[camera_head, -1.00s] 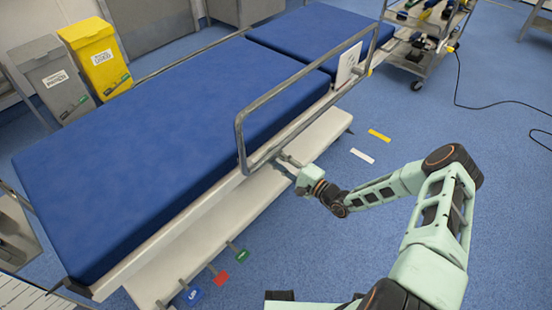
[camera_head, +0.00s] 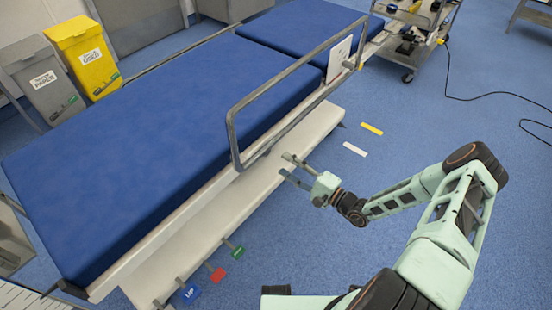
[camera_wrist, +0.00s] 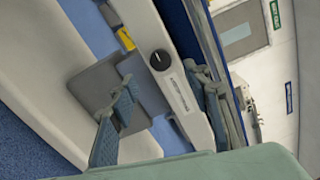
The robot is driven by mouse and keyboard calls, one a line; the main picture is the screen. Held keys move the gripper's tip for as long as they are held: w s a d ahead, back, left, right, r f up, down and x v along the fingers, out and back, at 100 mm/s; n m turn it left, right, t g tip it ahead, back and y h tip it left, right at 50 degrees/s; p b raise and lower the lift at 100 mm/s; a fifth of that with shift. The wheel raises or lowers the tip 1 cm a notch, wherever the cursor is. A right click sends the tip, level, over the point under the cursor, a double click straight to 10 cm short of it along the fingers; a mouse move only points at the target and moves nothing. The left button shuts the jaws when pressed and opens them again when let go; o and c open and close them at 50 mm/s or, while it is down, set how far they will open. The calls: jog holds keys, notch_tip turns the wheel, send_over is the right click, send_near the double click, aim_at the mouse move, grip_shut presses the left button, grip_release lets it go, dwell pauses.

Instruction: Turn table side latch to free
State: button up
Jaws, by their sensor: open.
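The operating table (camera_head: 130,130) has a blue mattress, a white side edge and a raised metal side rail (camera_head: 285,72). In the wrist view, a round black knob (camera_wrist: 160,60), which looks like the side latch, sits on the white side bar (camera_wrist: 178,92) beside a printed label. I cannot make out the knob in the head view. My gripper (camera_head: 286,165) is open and empty beside the table's side, below the rail. Its fingers (camera_wrist: 160,108) show in the wrist view on either side of the bar's lower part, with the knob beyond them and not touched.
Blue, red (camera_head: 217,275) and green tags stick out from the table's lower base (camera_head: 240,190). A wheeled trolley (camera_head: 410,35) stands at the back right with a cable on the floor. Grey and yellow (camera_head: 85,58) bins stand at the left.

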jog(key=v, duration=0.3)
jog(key=shift+s+d, duration=0.15)
jog(key=shift+s, duration=0.1)
dwell(0.4)
